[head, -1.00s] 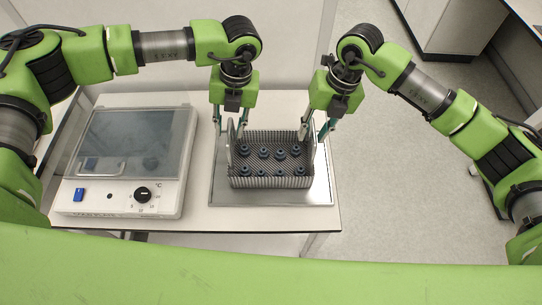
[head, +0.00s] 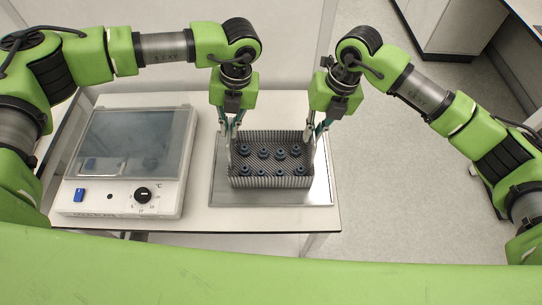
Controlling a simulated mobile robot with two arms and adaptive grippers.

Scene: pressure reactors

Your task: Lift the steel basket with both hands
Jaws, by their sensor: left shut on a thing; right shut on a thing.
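The steel basket (head: 270,182) is a rectangular ribbed wire container with several dark round-capped pieces standing inside it. It is over the flat metal tray (head: 322,190) and looks level; I cannot tell whether it touches the tray. My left gripper (head: 230,136) points down at the basket's left end and is shut on its upright handle there. My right gripper (head: 312,136) points down at the right end and is shut on the handle on that side. The fingers partly hide both handles.
A white heating unit (head: 172,200) with a clear lid, a dial and a blue switch stands left of the tray on the white table (head: 225,222). The table's right edge is close to the tray. Grey floor (head: 400,190) is open beyond it.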

